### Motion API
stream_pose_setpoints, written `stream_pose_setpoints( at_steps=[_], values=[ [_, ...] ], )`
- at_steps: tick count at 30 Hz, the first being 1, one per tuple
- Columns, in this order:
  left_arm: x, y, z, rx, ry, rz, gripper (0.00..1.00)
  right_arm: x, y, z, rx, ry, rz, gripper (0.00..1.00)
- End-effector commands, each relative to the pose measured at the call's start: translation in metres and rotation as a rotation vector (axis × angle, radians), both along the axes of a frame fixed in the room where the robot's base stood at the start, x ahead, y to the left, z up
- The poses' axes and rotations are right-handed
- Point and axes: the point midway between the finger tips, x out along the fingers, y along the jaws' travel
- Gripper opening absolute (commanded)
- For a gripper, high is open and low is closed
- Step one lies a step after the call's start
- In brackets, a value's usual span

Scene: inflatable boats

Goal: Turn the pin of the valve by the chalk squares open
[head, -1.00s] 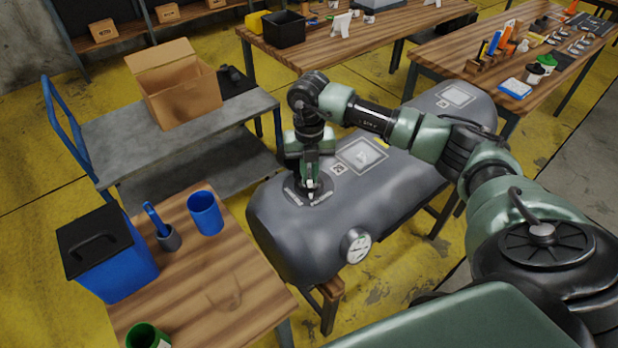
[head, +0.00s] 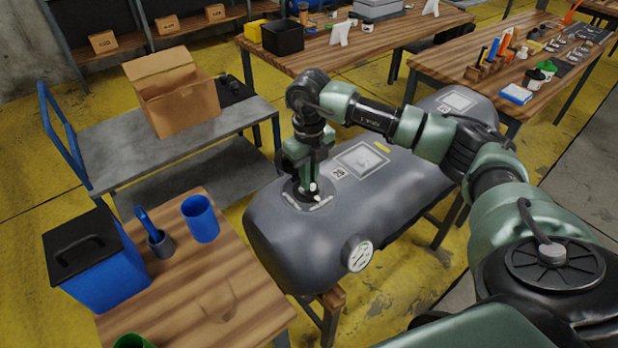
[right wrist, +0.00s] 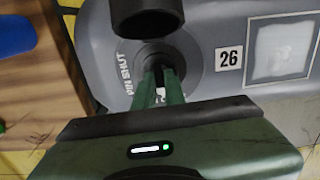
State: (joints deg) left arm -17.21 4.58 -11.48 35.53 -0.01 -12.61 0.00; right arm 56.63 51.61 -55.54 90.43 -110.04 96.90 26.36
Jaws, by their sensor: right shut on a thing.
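The valve (head: 329,200) is a round dark fitting on top of the grey inflatable tube (head: 290,238), near its left end. A pale chalk square (head: 362,160) and a "26" label lie beside it. My right gripper (head: 311,189) points down onto the valve and is shut on its pin. In the right wrist view the gripper (right wrist: 162,84) has its fingers together at the valve's middle, and the valve ring (right wrist: 196,58) carries the words "PIN SHUT" on the left. The pin itself is mostly hidden by the fingers. My left gripper is out of view.
A pressure gauge (head: 358,254) sits on the tube's near side. A wooden table (head: 250,305) with a blue bin (head: 100,270) and blue cup (head: 200,220) stands at left. A grey cart (head: 120,140) with an open carton stands behind.

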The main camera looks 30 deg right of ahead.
Motion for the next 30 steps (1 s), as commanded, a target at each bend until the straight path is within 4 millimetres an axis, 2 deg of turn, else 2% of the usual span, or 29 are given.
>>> stream_pose_setpoints(
  at_steps=[11, 12, 14, 24, 26, 30],
  values=[
    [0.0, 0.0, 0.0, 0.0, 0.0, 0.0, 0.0, 0.001, 0.0, 0.002, -0.001, -0.004, 0.007, 0.0],
    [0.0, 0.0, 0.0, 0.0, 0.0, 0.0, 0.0, 0.001, 0.0, 0.002, -0.001, -0.004, 0.006, 0.17],
    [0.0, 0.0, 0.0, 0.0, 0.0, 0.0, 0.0, 0.001, 0.0, 0.002, -0.001, -0.004, 0.006, 0.33],
    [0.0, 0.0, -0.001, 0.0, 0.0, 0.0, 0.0, 0.001, 0.0, 0.002, 0.0, -0.002, 0.005, 0.33],
    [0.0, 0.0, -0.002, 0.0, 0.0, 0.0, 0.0, 0.001, 0.0, 0.006, -0.001, -0.003, 0.005, 0.33],
    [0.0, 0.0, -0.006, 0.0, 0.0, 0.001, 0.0, 0.001, 0.0, 0.027, 0.0, -0.007, 0.005, 0.33]
  ],
)
